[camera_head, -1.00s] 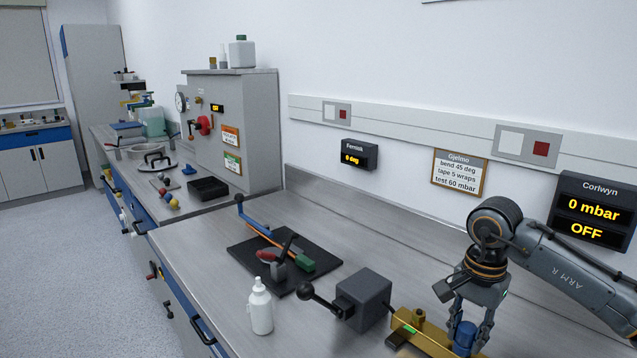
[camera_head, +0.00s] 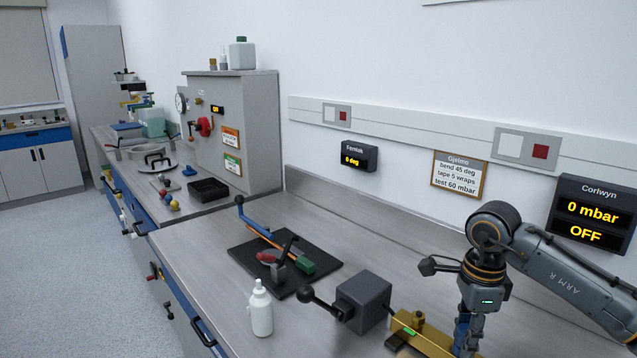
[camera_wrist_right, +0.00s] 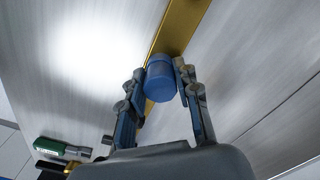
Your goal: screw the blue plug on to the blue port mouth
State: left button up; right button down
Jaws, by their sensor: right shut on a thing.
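The blue plug (camera_wrist_right: 161,85) is a short blue cylinder between the two fingers of my right gripper (camera_wrist_right: 165,85), which is shut on it. In the head view my right gripper (camera_head: 467,338) points down over the brass block (camera_head: 432,341), and its fingers hide most of the plug. The wrist view shows the brass bar (camera_wrist_right: 181,25) right behind the plug. The plug is at or against the bar; the blue port mouth cannot be told apart from it. My left gripper is not in view.
A grey box (camera_head: 364,302) with a black ball lever stands left of the brass block. A white bottle (camera_head: 260,309) stands near the bench's front edge. A black plate (camera_head: 318,278) carries a blue-handled lever tool. The Corlwyn display (camera_head: 594,214) reads 0 mbar, OFF.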

jog(key=m, duration=0.4)
jog(key=m+p, duration=0.1)
jog(key=m, duration=0.3)
jog(key=shift+r+m, duration=0.1)
jog(key=shift+m, duration=0.2)
jog(key=m, duration=0.4)
jog(key=shift+w, duration=0.1)
jog(key=shift+m+p, duration=0.35)
jog(key=shift+m, duration=1.15)
jog(key=c, duration=0.9)
grip_release()
